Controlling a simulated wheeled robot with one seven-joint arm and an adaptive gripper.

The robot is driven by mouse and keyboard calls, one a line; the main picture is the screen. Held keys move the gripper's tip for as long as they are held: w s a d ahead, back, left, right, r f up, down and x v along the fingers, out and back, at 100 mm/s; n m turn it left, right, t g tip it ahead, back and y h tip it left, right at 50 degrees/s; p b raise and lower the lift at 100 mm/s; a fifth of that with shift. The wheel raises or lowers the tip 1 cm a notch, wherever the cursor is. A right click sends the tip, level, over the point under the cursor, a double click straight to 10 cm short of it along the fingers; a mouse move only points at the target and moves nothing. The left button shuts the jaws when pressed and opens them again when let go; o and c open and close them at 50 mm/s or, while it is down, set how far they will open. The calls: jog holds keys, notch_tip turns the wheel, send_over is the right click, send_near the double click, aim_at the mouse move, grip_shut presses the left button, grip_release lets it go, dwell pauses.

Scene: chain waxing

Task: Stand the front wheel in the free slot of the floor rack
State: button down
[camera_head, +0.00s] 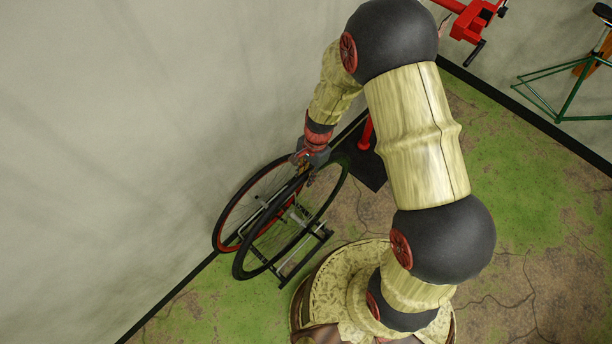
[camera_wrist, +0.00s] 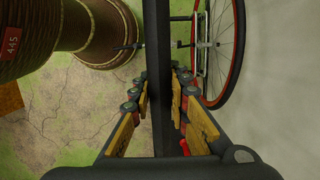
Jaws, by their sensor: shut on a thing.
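The front wheel, with a dark tyre (camera_head: 237,262), stands roughly upright at the floor rack. My gripper (camera_head: 308,164) is shut on its upper tyre. In the wrist view the held tyre (camera_wrist: 158,40) runs edge-on between my fingers (camera_wrist: 158,88). The floor rack (camera_head: 306,256) is a low frame of dark and silvery bars. A red-rimmed wheel (camera_head: 219,230) stands in it on the wall side; it also shows in the wrist view (camera_wrist: 239,50). The wheels overlap in the head view, so I cannot tell whether the held wheel's bottom is inside the slot.
The pale wall (camera_head: 120,120) rises close behind the rack. A red stand post (camera_head: 366,132) on a dark base plate (camera_head: 368,172) is just beyond my gripper. A green bike frame (camera_head: 565,105) is at the upper right. The mossy floor (camera_head: 520,220) to the right is clear.

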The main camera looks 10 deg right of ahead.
jog(key=shift+w+d+b+x, duration=0.2)
jog(key=shift+b+x, duration=0.65)
jog(key=shift+x, duration=0.35)
jog(key=shift+w+d+b+x, duration=0.1)
jog(key=shift+d+b+x, duration=0.1)
jog(key=shift+b+x, duration=0.85)
jog(key=shift+f, duration=0.55)
jog(key=b, duration=0.7)
send_near(297, 219)
jog(key=shift+w+d+r, duration=0.45)
jog(key=shift+r, duration=0.25)
jog(key=shift+w+d+r, duration=0.45)
jog(key=shift+r, duration=0.2)
jog(key=shift+w+d+r, duration=0.45)
jog(key=shift+d+r, duration=0.05)
jog(key=shift+r, duration=0.2)
jog(key=shift+f, duration=0.15)
jog(key=w+d+b+x, duration=0.1)
jog(key=b+x, duration=0.6)
jog(key=x, duration=0.2)
jog(key=shift+d+f, duration=0.2)
jog(key=shift+f, duration=0.25)
jog(key=shift+s, duration=0.1)
jog(key=c, duration=1.6)
grip_release()
jog(key=shift+c, duration=0.2)
